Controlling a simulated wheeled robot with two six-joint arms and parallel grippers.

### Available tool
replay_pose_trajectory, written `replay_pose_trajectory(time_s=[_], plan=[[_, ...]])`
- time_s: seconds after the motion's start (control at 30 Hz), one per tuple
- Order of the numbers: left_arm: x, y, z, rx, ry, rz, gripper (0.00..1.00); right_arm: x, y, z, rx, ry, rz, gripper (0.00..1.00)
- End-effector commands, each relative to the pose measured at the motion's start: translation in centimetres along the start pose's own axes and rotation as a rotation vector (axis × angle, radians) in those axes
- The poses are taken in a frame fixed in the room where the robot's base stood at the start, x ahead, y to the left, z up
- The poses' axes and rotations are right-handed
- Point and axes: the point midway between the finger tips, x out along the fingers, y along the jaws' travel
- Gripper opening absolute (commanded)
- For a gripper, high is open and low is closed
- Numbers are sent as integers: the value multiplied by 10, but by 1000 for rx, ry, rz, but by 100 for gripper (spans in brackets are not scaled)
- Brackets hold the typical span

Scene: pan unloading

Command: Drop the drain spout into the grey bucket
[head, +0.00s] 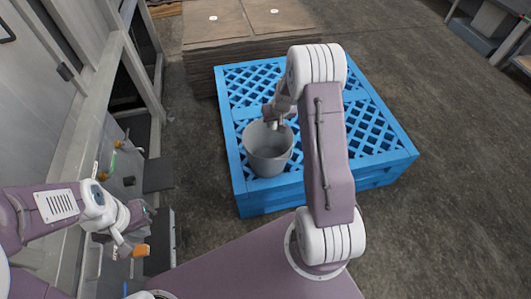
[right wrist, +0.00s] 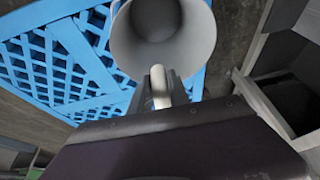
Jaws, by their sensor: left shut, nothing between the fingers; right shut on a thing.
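The grey bucket (head: 268,165) stands upright on the blue pallet, near its left side. Its open mouth also shows in the right wrist view (right wrist: 185,50). My right gripper (head: 274,122) is over the bucket's mouth, toward its far rim in the head view. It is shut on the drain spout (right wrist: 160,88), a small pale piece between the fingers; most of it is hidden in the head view. I cannot tell its exact height over the rim. My left gripper (head: 124,246) is shut and empty at the lower left, apart from the bucket.
The blue pallet (head: 385,150) has a lattice top with free room right of the bucket. A stack of brown sheets (head: 222,50) lies behind it. A grey machine frame (head: 92,85) with small fittings (head: 117,144) runs along the left. Open floor lies at right.

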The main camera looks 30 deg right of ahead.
Motion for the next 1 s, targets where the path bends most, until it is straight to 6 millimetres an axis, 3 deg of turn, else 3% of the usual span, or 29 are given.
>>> replay_pose_trajectory(time_s=[0.47,0.77,0.8,0.87,1.0], plan=[[51,-1,6,0,-1,0,0,54,1,22,-1,1,-1,0],[51,-1,6,0,0,0,0,55,1,22,-1,1,-1,0],[51,-1,6,0,0,0,0,55,1,22,-1,1,-1,30],[51,-1,6,0,0,0,0,55,1,22,-1,1,-1,47],[51,-1,6,0,0,0,0,55,1,22,-1,1,-1,47]])
